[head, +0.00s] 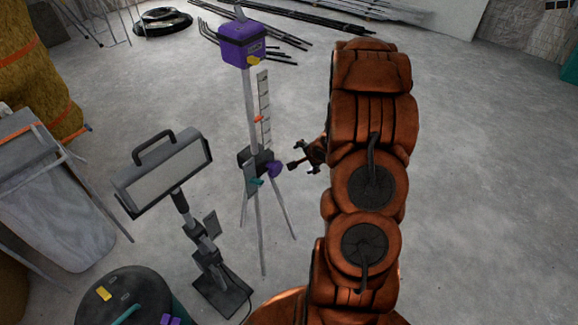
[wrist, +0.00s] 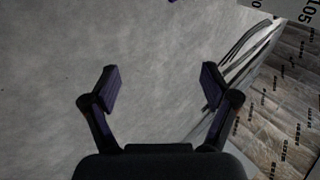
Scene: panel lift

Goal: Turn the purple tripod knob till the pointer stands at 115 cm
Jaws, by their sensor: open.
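The tripod (head: 249,90) stands upright left of my arm, with a purple box (head: 242,49) on top. A pale scale strip (head: 264,98) runs along its column, with a small orange-red pointer (head: 258,119) near the strip's lower part; the numbers are too small to read there. The purple knob (head: 274,170) sits low on the column, at the dark bracket. My gripper (head: 302,164) is just right of the knob and appears apart from it. In the wrist view my gripper (wrist: 159,87) is open and empty, with bare floor between its fingers.
A work lamp (head: 165,172) on a stand is left of the tripod. A dark drum (head: 125,298) with small items on top is at front left. In the wrist view a pale piece marked "105" (wrist: 310,12) cuts into the top right corner.

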